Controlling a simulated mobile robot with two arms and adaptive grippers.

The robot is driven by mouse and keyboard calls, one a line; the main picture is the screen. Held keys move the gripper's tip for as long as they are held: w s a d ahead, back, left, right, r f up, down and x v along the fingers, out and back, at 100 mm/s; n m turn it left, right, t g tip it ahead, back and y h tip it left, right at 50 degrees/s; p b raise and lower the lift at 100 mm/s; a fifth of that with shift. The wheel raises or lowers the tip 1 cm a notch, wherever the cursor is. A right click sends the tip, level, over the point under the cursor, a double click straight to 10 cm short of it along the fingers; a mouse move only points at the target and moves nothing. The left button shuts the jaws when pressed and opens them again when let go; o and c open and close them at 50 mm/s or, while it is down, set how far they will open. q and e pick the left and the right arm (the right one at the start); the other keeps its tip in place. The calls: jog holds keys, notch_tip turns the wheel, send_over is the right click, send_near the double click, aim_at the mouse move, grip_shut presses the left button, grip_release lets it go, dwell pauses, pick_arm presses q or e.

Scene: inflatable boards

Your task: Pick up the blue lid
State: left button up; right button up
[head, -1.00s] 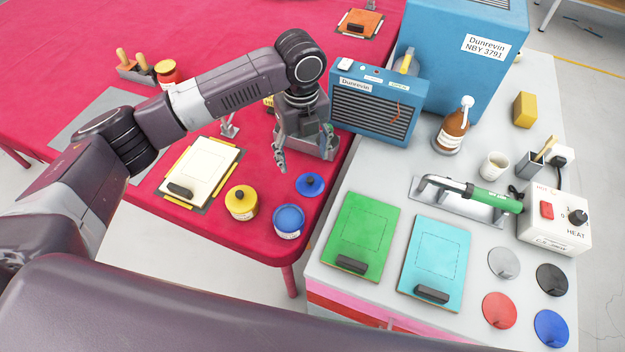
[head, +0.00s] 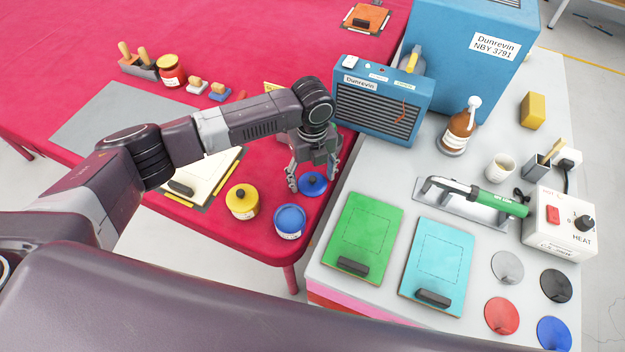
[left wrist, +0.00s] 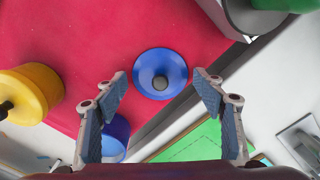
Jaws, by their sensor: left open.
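The blue lid (head: 312,185) lies flat on the red table near its right edge, with a dark round knob in its middle. In the left wrist view the blue lid (left wrist: 160,74) sits ahead of and between my fingers, not touching them. My left gripper (head: 313,180) is open and empty, over the lid with its fingers pointing down. It also shows in the left wrist view (left wrist: 162,95). The blue pot (head: 289,222) stands open just in front of the lid. My right gripper is not in view.
A yellow pot (head: 242,202) with a lid stands left of the blue pot. A blue heater-like box (head: 380,110) stands behind on the right. The grey bench (head: 405,190) with green and cyan boards adjoins the table's right edge.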

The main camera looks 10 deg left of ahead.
pick_arm(q)
jog(key=shift+c, duration=0.4)
jog(key=c, duration=1)
jog(key=shift+s, duration=0.15)
grip_shut()
